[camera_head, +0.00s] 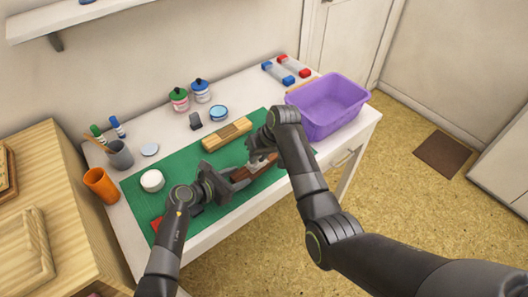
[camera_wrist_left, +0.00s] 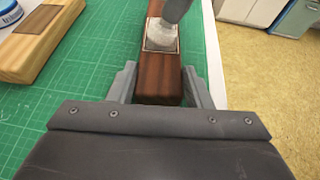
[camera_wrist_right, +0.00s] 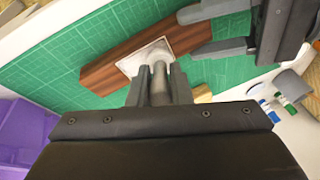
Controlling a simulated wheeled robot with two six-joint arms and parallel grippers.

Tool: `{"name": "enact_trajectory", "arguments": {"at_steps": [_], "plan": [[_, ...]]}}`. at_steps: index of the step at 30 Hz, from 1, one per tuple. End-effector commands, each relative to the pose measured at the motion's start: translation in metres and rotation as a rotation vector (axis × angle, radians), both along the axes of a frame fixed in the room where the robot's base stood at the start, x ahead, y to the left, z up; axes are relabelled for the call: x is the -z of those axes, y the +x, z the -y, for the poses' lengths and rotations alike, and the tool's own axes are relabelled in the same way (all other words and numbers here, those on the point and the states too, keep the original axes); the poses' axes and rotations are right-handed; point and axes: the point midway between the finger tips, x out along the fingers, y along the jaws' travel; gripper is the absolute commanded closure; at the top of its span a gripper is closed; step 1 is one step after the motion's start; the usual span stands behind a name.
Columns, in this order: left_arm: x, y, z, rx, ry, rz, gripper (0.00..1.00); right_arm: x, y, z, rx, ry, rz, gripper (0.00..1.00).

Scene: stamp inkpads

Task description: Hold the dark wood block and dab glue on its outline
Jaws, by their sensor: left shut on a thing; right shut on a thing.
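The dark wood block (camera_wrist_left: 158,88) lies on the green cutting mat (camera_wrist_left: 85,75). A pale square outline (camera_wrist_right: 133,62) is on its top face. My left gripper (camera_head: 236,180) is shut across one end of the block, one finger on each side, as the left wrist view shows. My right gripper (camera_head: 262,156) is shut on the grey handle of a dabber (camera_wrist_right: 159,76). The dabber's whitish tip (camera_wrist_left: 161,40) is over the outlined square and looks to touch it; exact contact is hard to tell. In the head view the grippers hide much of the block.
A light wood block (camera_head: 227,134) lies behind on the mat. A blue-rimmed tin (camera_head: 219,113), a green-capped jar (camera_head: 179,99) and a blue-capped jar (camera_head: 201,92) stand farther back. A purple basket (camera_head: 325,105) is right. A white round pot (camera_head: 152,181) and orange cup (camera_head: 101,185) are left.

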Motion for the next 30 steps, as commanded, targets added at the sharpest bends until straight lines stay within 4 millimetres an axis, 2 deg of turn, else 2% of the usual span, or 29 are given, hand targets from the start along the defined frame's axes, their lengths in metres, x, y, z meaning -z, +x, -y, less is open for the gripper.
{"name": "enact_trajectory", "arguments": {"at_steps": [2, 4, 6, 21, 30], "plan": [[0.0, 0.0, 0.0, 0.0, 0.0, 0.0, 0.83, 0.0, -0.005, -0.006, 0.0, 0.003, -0.001, 1.0], [0.0, 0.0, 0.0, 0.0, 0.0, 0.0, 0.83, -0.006, -0.004, -0.005, 0.002, 0.001, 0.002, 1.0], [0.0, 0.0, 0.0, 0.0, 0.0, 0.0, 0.83, -0.021, -0.004, -0.005, 0.001, 0.001, 0.004, 1.0], [0.0, 0.0, 0.0, 0.0, 0.0, 0.0, 0.83, -0.065, -0.004, -0.004, 0.0, 0.001, 0.002, 1.0], [0.0, 0.0, 0.0, 0.0, 0.0, 0.0, 0.83, -0.08, -0.004, -0.004, 0.001, 0.0, 0.001, 1.0]]}}
